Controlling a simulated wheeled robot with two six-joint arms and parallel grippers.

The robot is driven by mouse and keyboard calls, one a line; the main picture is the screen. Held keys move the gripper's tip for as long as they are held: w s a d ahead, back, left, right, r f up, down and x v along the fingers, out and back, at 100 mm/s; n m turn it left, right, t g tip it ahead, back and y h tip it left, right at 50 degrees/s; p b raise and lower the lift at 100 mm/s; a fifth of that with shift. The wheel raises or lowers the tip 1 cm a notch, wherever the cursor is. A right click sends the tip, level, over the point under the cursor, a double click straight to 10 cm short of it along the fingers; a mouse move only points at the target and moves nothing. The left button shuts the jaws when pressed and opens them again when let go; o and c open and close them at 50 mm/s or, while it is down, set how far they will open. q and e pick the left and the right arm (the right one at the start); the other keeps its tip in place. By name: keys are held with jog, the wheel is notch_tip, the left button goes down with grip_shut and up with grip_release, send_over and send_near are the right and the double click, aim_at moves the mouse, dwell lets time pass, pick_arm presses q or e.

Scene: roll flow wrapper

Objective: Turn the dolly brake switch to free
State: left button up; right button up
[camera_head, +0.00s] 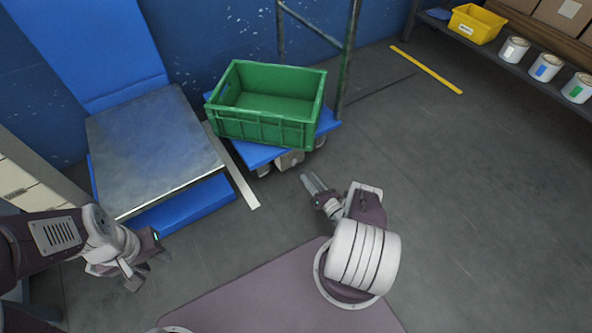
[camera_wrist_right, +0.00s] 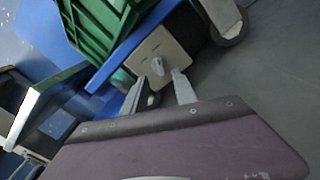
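The blue dolly (camera_head: 254,155) stands on the floor against the wall side and carries a green crate (camera_head: 266,126). A beige switch plate (camera_head: 281,160) is fixed to its near edge. In the right wrist view the plate (camera_wrist_right: 172,50) faces me, with a small light knob (camera_wrist_right: 157,66) on it; how the knob is set is hard to tell. My right gripper (camera_head: 312,181) is just in front of the plate. In the wrist view its two fingers (camera_wrist_right: 159,88) are apart, with the knob beyond their gap. My left gripper (camera_head: 143,272) hangs at the lower left, away from the dolly.
A grey-topped blue platform (camera_head: 150,145) is left of the dolly, with a pale floor strip (camera_head: 232,168) between. A metal frame (camera_head: 348,60) stands behind the crate. A shelf (camera_head: 515,62) with a yellow bin and cans is at upper right. Floor at right is clear.

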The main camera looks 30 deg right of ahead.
aim_at(294, 162)
jog(key=w+b, duration=0.3)
jog(key=w, duration=0.4)
jog(key=shift+w+a, duration=0.35)
grip_shut()
